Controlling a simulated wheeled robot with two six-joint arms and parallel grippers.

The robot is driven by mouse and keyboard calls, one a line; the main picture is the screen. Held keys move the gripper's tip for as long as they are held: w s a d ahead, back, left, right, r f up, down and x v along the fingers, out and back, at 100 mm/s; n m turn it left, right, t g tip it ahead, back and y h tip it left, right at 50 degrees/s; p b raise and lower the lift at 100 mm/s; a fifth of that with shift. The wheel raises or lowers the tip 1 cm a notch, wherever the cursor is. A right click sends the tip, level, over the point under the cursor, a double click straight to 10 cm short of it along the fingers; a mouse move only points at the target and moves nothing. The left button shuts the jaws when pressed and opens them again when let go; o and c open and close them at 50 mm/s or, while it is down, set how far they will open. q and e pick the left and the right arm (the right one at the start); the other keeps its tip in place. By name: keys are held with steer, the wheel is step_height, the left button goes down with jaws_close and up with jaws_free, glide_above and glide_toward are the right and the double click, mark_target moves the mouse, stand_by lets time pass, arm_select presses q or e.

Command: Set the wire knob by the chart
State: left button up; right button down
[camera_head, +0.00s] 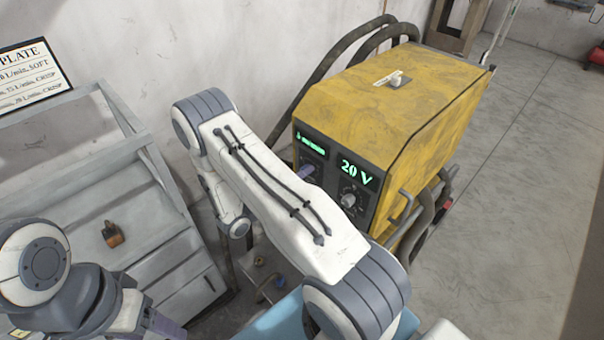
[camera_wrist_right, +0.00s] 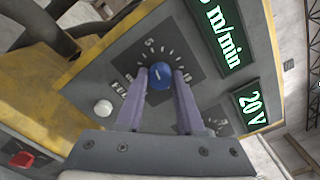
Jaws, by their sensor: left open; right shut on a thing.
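The yellow welding machine (camera_head: 418,95) stands at centre right in the head view. Its wire knob, a blue knob (camera_wrist_right: 160,76) with a white pointer line, sits within a printed dial in the right wrist view. My right gripper (camera_wrist_right: 158,88) is shut on it, purple fingers on either side. In the head view my right arm hides the knob. The wire display (camera_wrist_right: 217,33) reads in m/min, its number partly cut off. The chart (camera_head: 30,75), headed "PLATE", is at the left, cropped. My left gripper (camera_head: 165,325) is open at the bottom left, only partly in view.
A second display (camera_head: 359,171) reads 20 V above another knob (camera_head: 348,200). A white button (camera_wrist_right: 103,108) and a red switch (camera_wrist_right: 22,159) show in the wrist view. A grey rack (camera_head: 160,235) holds a small orange object (camera_head: 112,234).

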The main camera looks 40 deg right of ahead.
steer(key=c, duration=0.5)
jaws_free()
steer(key=shift+a, duration=0.15)
steer(key=a+b, duration=0.1)
steer(key=a, duration=0.2)
steer(key=a+b, duration=0.1)
steer(key=a, duration=0.2)
steer(key=a+b, duration=0.2)
steer(key=a, duration=0.2)
steer(key=shift+s+a, duration=0.1)
steer(key=shift+s, duration=0.25)
